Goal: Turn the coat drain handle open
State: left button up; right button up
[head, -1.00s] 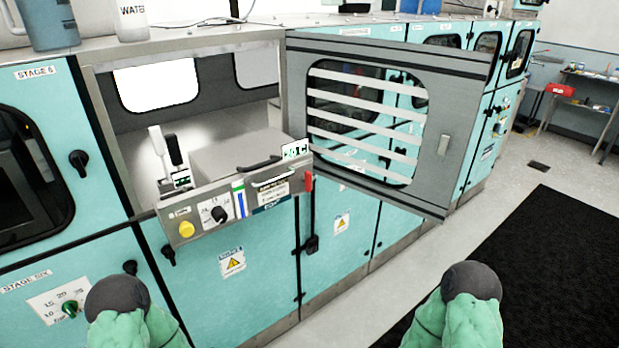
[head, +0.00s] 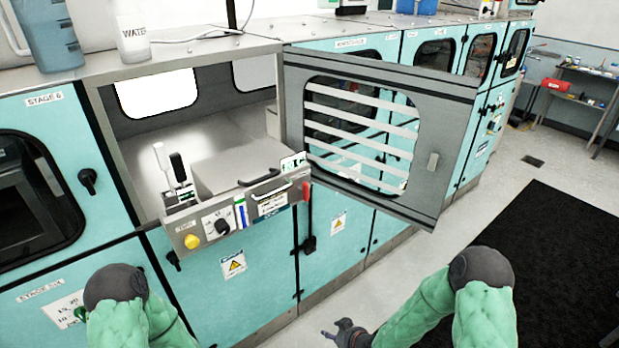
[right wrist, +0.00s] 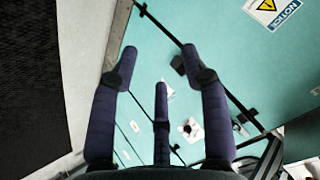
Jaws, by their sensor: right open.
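I cannot tell for sure which part is the coat drain handle. A red handle (head: 306,190) sits at the right end of the pulled-out control panel (head: 243,222). A black latch (head: 309,243) is on the teal cabinet front below it. My right gripper (head: 338,328) is low at the bottom centre of the head view, in front of the cabinets and apart from them. In the right wrist view its dark purple fingers (right wrist: 160,62) are spread and empty, with teal doors beyond. Of my left arm only the upper part shows; its gripper is out of view.
A grey-framed door with a slatted window (head: 435,190) stands swung open and juts out above the cabinet fronts. The panel also carries a yellow button (head: 192,241) and a black knob (head: 222,227). A black mat (head: 560,260) lies on the open floor at right.

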jog(key=w+r+n+t+y+p, duration=0.1)
jog(key=w+r+n+t+p, duration=0.15)
jog(key=w+r, duration=0.55)
jog(key=w+r+n+t+y+p, duration=0.1)
jog(key=w+r+t+p, duration=0.25)
jog(key=r, duration=0.85)
jog(key=n+t+y+p, duration=0.2)
jog(key=n+y+p, duration=0.1)
jog(key=p, duration=0.1)
send_near(305, 192)
jog(key=d+x, duration=0.1)
jog(key=x, duration=0.8)
jog(key=shift+w, duration=0.45)
jog(key=shift+f, duration=0.1)
grip_shut()
